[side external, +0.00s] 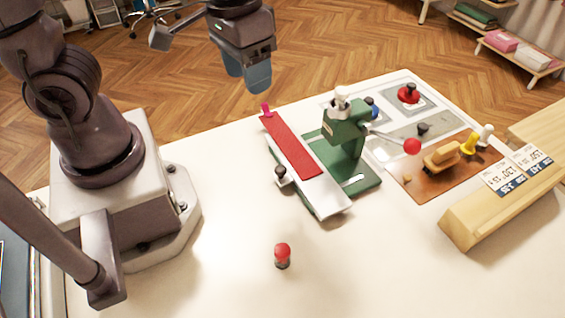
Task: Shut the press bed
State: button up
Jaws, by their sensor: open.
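A green press (348,135) stands on the white table, with a lever ending in a red ball (412,146). Its long white bed (328,198) lies to the left of the press head, projecting past the green base. A red strip (290,145) with a small pink tab at its far end lies along the bed. A black-topped knob (281,172) is at the bed's left side. My gripper (246,82) is open and empty, above and behind the bed's far end, apart from it. The far finger is partly hidden.
A red-topped stamp (282,255) stands alone in front of the bed. A grey panel (414,138) and a brown board (432,179) with knobs and a wooden block lie at right. A wooden ledge with price cards (516,171) is further right. The front table is mostly clear.

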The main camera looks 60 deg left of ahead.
aim_at(281, 168)
jog(key=w+f+n, duration=0.1)
jog(key=f+n, duration=0.3)
jog(key=f, duration=0.3)
jog(key=w+d+f+n, duration=0.1)
jog(key=w+f+n, duration=0.1)
jog(key=f+n, duration=0.2)
jog(key=w+f+n, duration=0.1)
jog(key=f+n, duration=0.2)
jog(key=f, duration=0.7)
jog(key=shift+w+d+f+n+g, duration=0.25)
jog(key=shift+d+f+n+g, duration=0.05)
jog(key=shift+f+n+g, duration=0.1)
jog(key=shift+r, duration=0.1)
